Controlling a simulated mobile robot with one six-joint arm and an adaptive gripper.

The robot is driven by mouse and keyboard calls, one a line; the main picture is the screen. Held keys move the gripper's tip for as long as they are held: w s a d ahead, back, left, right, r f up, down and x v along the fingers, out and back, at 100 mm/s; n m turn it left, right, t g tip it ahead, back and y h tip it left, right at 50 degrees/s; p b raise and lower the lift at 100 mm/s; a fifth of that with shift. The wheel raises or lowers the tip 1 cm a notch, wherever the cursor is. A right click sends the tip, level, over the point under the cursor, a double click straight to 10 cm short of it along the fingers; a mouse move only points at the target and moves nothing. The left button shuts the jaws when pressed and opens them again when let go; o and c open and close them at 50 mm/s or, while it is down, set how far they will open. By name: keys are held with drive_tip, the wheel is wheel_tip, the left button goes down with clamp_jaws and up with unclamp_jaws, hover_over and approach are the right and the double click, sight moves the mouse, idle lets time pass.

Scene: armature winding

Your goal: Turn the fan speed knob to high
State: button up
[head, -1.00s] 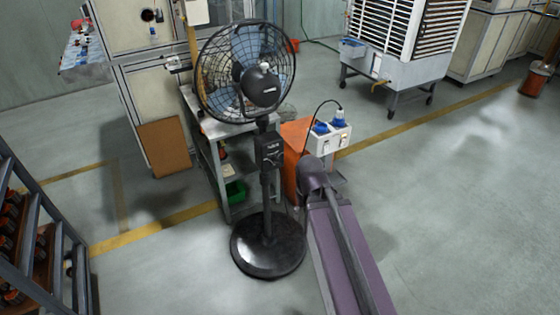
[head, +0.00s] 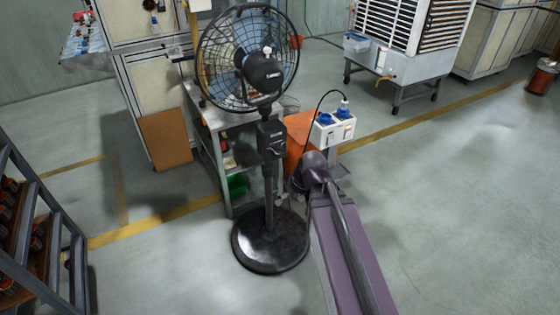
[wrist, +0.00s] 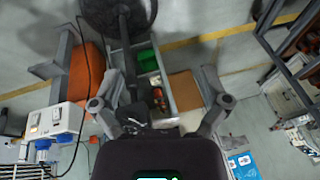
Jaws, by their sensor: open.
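The black pedestal fan (head: 248,60) stands upright on its round base (head: 270,242) in the head view. Its dark control box (head: 271,138) is on the pole below the cage; the speed knob is too small to tell. My gripper (wrist: 160,104) is open and empty in the wrist view, its two grey fingers spread wide. The fan's pole and base (wrist: 118,16) show beyond the fingers there, with the dark box (wrist: 134,116) between them, nearer the left finger. I see no contact. In the head view I cannot make out the gripper.
A grey shelf cart (head: 213,165) stands close behind the fan. An orange cabinet (head: 298,138) and a white socket box (head: 333,130) with blue plugs and a cable are right of the pole. A dark rack (head: 40,225) is at left.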

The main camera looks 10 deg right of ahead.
drive_tip(key=w+a+f+n+t+y+b, duration=0.2)
drive_tip(key=w+a+f+t+y+b, duration=0.15)
drive_tip(key=w+b, duration=0.25)
drive_tip(key=w+d+f+t+b, duration=0.3)
drive_tip(key=w+d+t+b, duration=0.7)
drive_tip(key=b, duration=0.7)
drive_tip(key=shift+w+f+m+t+h, duration=0.4)
drive_tip(key=shift+w+t, duration=0.25)
drive_tip(key=shift+w, duration=0.5)
drive_tip(key=shift+w+a, duration=0.1)
drive_tip(key=shift+w, duration=0.05)
